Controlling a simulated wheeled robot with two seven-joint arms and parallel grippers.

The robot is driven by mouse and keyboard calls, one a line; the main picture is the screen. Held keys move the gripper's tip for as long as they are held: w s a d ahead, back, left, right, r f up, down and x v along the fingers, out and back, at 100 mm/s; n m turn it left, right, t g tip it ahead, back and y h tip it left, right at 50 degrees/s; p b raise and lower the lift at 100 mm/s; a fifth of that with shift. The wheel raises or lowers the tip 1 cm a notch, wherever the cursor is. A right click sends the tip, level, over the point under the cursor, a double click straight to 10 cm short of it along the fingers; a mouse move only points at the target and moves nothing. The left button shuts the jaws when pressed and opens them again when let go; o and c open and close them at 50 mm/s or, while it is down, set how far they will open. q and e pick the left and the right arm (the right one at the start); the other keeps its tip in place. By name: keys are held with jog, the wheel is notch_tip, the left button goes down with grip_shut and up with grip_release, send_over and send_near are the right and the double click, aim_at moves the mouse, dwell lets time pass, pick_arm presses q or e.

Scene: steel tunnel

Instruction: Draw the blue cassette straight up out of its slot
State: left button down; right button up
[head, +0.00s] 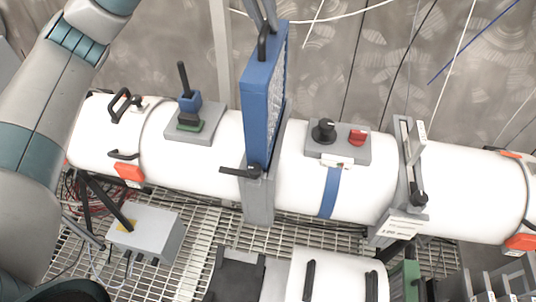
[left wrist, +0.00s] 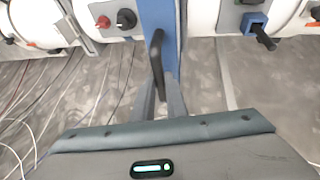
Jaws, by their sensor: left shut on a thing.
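The blue cassette (head: 262,105) stands upright above the grey slot housing (head: 259,203) on the white pipe. Its lower end meets the slot, and I cannot tell how much of it is still inside. A black handle (head: 263,42) sits on its top edge. My left gripper (head: 264,18) is at that handle, shut on it from above. In the left wrist view the fingers (left wrist: 160,98) close on the black handle, with the blue cassette (left wrist: 160,18) beyond. A black lever (head: 240,172) sticks out left at the slot. My right gripper is not in view.
The white pipe (head: 213,155) runs across the view. A small blue block with a black lever (head: 188,100) stands left of the cassette, and a knob plate (head: 348,149) right of it. A grey clamp (head: 405,165) stands further right. Cables hang along the back wall.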

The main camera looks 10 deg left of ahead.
pick_arm(q)
jog(key=shift+r, duration=1.1)
